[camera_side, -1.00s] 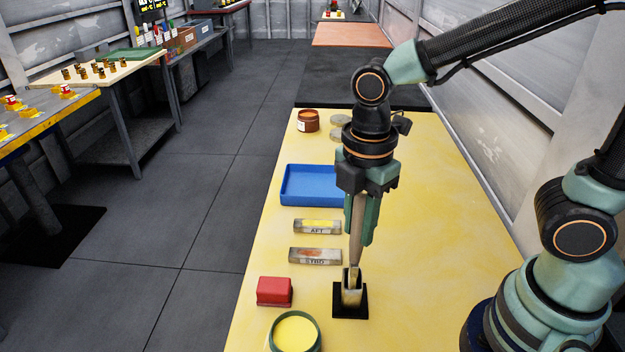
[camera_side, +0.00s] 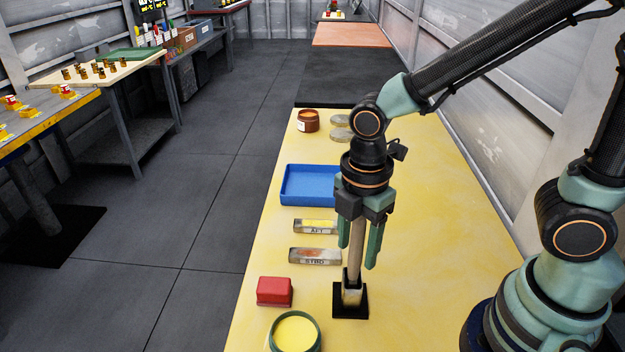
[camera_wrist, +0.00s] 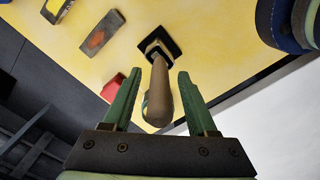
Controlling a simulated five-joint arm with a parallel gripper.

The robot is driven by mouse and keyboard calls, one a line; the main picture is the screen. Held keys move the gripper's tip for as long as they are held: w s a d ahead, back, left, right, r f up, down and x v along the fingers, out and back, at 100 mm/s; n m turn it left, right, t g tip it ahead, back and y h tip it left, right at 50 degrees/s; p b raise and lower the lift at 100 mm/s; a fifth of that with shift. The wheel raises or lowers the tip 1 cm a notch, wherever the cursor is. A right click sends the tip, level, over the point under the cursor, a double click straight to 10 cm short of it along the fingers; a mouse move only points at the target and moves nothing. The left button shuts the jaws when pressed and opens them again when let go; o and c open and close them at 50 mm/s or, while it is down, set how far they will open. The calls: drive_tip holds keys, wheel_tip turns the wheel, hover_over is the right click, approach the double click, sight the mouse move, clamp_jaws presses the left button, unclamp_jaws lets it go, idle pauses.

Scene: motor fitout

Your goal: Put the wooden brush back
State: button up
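The wooden brush (camera_side: 355,238) stands nearly upright with its lower end in a small holder on a black square base (camera_side: 350,306). In the wrist view the brush's rounded handle (camera_wrist: 158,95) points up between my fingers, and the holder (camera_wrist: 160,46) shows beyond it. My gripper (camera_side: 358,256) is above the holder with its fingers spread on both sides of the handle. In the wrist view my gripper (camera_wrist: 153,85) is open, with clear gaps beside the handle. The brush's bristle end is hidden in the holder.
A red block (camera_side: 274,291) and a round green-rimmed tub (camera_side: 295,333) stand left of the holder. Two labelled blocks, AFT (camera_side: 315,227) and another (camera_side: 315,256), lie behind. A blue tray (camera_side: 309,184) and brown jar (camera_side: 308,121) are farther back. The yellow table's right side is clear.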

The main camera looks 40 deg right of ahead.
drive_tip(key=shift+r, duration=0.1)
wheel_tip(320, 180, up, 12)
drive_tip(key=shift+f, duration=0.15)
drive_tip(key=shift+d+r, duration=0.1)
drive_tip(key=shift+r, duration=0.1)
drive_tip(key=w+d+m+t, duration=0.2)
drive_tip(key=d+m+t, duration=0.3)
drive_tip(key=d+m, duration=0.6)
drive_tip(key=m, duration=0.7)
drive_tip(key=shift+w+d+r+t, duration=0.15)
drive_tip(key=shift+d+r+t, duration=0.05)
drive_tip(key=shift+d+t, duration=0.15)
